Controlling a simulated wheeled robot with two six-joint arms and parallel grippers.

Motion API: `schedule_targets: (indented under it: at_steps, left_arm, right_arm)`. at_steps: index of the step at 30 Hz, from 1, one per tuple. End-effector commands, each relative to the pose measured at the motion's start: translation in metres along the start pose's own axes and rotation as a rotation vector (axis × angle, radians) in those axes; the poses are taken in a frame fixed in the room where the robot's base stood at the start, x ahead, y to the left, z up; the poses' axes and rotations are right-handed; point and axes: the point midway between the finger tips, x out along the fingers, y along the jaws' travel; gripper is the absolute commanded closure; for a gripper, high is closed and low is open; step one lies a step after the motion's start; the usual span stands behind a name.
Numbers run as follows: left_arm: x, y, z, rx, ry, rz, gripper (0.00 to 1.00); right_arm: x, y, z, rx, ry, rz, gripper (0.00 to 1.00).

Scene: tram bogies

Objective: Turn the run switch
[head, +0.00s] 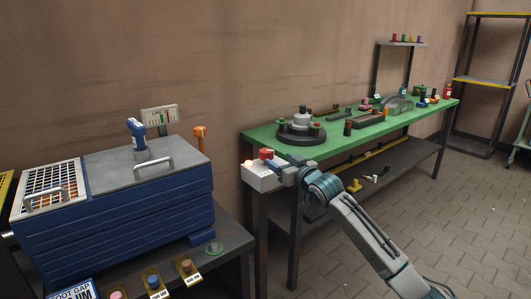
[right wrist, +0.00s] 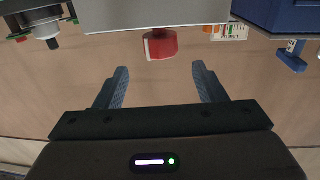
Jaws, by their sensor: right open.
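The run switch appears to be a red knob (head: 266,154) on top of a small white box (head: 262,178) at the left end of the green bench. My right gripper (head: 282,165) is at the right side of the box, close to the knob; its fingers are hard to make out in the head view. In the right wrist view the red knob (right wrist: 161,45) sits on the white box (right wrist: 155,14), just beyond and between the open fingertips (right wrist: 160,70). A gap shows between knob and fingers, and nothing is held. My left gripper is not in view.
A green workbench (head: 258,135) holds a round dark fixture (head: 302,135) and several small parts. A blue cabinet (head: 120,215) with handles and a grate stands left. Shelving (head: 495,80) stands far right. The paved floor (head: 460,220) at the right is mostly clear.

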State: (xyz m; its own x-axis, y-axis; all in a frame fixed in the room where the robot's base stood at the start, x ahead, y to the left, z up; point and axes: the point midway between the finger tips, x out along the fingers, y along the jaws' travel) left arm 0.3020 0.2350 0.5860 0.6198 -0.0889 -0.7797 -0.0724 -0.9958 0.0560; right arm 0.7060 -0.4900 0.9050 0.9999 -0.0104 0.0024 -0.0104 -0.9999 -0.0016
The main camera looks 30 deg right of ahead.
Motion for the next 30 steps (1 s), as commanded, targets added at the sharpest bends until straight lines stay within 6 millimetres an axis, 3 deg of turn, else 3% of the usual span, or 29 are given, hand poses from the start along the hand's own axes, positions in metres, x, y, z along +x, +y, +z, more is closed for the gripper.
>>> schedule_targets:
  at_steps: [9,15,28,30]
  left_arm:
    - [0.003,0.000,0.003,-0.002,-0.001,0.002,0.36]
    - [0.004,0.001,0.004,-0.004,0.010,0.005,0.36]
    - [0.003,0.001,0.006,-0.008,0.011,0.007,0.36]
    - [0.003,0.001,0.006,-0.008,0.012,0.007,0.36]
  right_arm:
    - [0.056,-0.001,0.000,0.005,0.001,-0.001,0.36]
    - [0.079,-0.001,0.001,0.003,-0.001,-0.001,0.36]
    - [0.087,-0.001,0.001,-0.001,-0.001,-0.002,0.36]
    - [0.087,-0.001,0.001,-0.001,-0.001,-0.001,0.50]
